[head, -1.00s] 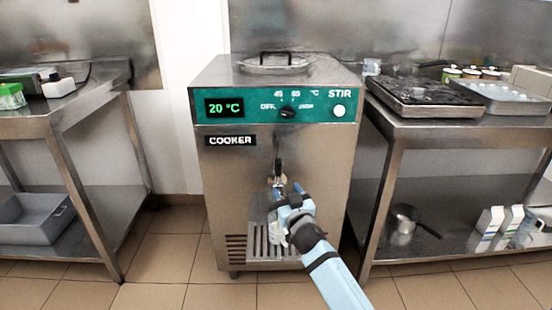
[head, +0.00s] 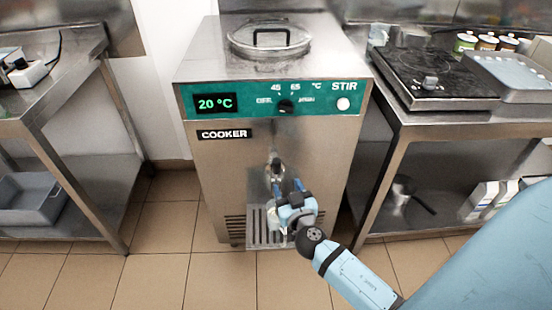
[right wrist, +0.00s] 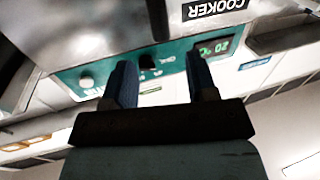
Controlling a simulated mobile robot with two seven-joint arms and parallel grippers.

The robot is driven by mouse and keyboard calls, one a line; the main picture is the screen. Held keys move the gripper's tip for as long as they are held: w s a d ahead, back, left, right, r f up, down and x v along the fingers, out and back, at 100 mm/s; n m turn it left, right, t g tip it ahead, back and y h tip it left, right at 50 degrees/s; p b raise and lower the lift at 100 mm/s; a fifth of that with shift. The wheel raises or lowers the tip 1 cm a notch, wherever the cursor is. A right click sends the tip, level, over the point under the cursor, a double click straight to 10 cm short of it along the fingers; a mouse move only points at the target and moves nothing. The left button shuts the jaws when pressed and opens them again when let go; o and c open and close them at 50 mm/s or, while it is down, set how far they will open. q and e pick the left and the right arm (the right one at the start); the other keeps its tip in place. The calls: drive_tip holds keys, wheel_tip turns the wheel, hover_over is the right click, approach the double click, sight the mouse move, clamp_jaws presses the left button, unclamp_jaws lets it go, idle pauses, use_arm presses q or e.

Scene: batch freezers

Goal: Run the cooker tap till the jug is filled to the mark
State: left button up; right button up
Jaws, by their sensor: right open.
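The steel cooker (head: 262,160) stands in the middle, its display reading 20 °C. Its tap (head: 277,170) sticks out of the front below the label. A pale, see-through jug (head: 273,216) stands under the tap on the slotted drip tray (head: 254,240), partly hidden by my right gripper. Its mark and fill level cannot be made out. My right gripper (head: 289,187) is at the tap, just below and to its right; touching cannot be told. In the right wrist view its fingers (right wrist: 160,78) are apart with nothing clearly between them. My left gripper is out of view.
A STIR button (head: 343,104) and a knob (head: 285,107) sit on the green panel. A lid (head: 270,38) is on top. Steel tables flank the cooker; the right one holds a black hob (head: 430,80). A grey bin (head: 28,199) is on the left lower shelf.

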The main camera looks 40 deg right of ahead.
sight(278, 168)
use_arm(q)
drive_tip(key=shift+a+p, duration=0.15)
drive_tip(key=shift+p, duration=0.6)
use_arm(e)
drive_tip(key=x, duration=1)
